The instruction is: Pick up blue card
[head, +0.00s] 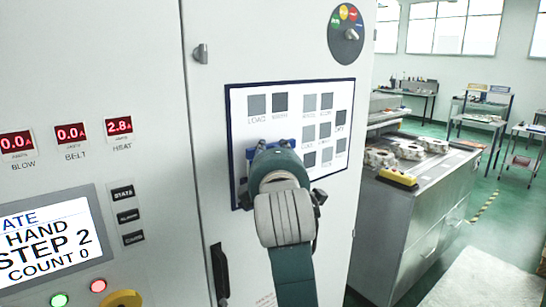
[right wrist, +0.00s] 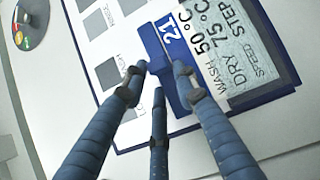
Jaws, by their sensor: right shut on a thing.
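The blue card (right wrist: 172,32) shows close up in the right wrist view. My left gripper is out of view.
The blue-edged board (head: 300,90) with grey squares is on a white cabinet (head: 225,45). A round dial (head: 346,35) is above it. A display (head: 45,240) and buttons are at left. At right, a metal bench (head: 410,215) bears castings (head: 408,150); green floor lies beyond.

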